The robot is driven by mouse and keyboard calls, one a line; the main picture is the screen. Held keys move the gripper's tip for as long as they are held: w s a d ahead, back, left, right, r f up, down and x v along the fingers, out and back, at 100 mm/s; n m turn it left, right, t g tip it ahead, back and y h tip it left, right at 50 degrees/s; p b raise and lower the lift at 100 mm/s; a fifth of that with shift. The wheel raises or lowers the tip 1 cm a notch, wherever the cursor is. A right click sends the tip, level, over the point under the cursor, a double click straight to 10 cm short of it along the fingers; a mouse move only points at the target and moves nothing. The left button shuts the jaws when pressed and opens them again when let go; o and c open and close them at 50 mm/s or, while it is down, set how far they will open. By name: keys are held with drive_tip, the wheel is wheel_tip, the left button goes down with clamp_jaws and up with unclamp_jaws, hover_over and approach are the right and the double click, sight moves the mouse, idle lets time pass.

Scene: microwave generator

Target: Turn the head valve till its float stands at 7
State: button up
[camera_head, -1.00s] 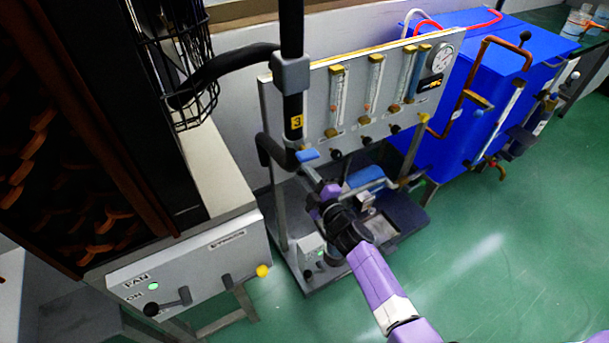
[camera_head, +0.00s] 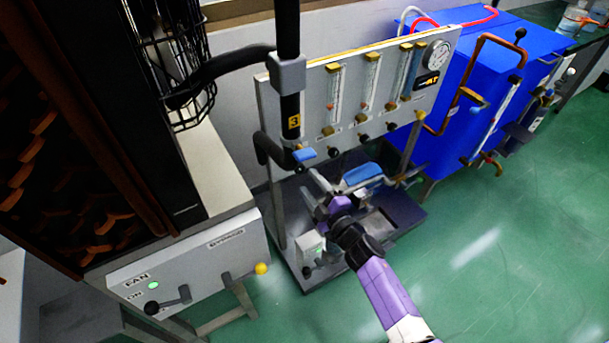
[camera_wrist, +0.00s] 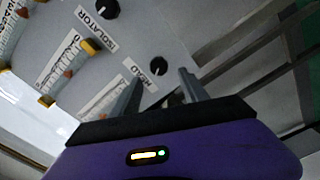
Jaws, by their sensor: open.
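The head valve is a small black knob (camera_wrist: 158,65) beside the HEAD label (camera_wrist: 152,76) in the wrist view. It appears to be the leftmost dark knob (camera_head: 333,152) on the grey panel in the head view. Above it stands its flow tube (camera_head: 334,92) with a small reddish float, whose reading is too small to read. My gripper (camera_wrist: 160,76) is open, its two grey fingers pointing at the panel on either side of the knob in the picture. Contact cannot be told. In the head view, my gripper (camera_head: 316,186) is below the panel's left part.
The ISOLATOR knob (camera_wrist: 107,10) is close by. A black pipe with a blue-handled valve (camera_head: 304,154) stands at the panel's left. A grey fan box (camera_head: 190,265) is to the left; a blue cabinet (camera_head: 450,140) is to the right. Green floor is open at the lower right.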

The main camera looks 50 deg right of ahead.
drive_tip(key=v, duration=0.2)
drive_tip(key=shift+s, duration=0.35)
idle(0.4)
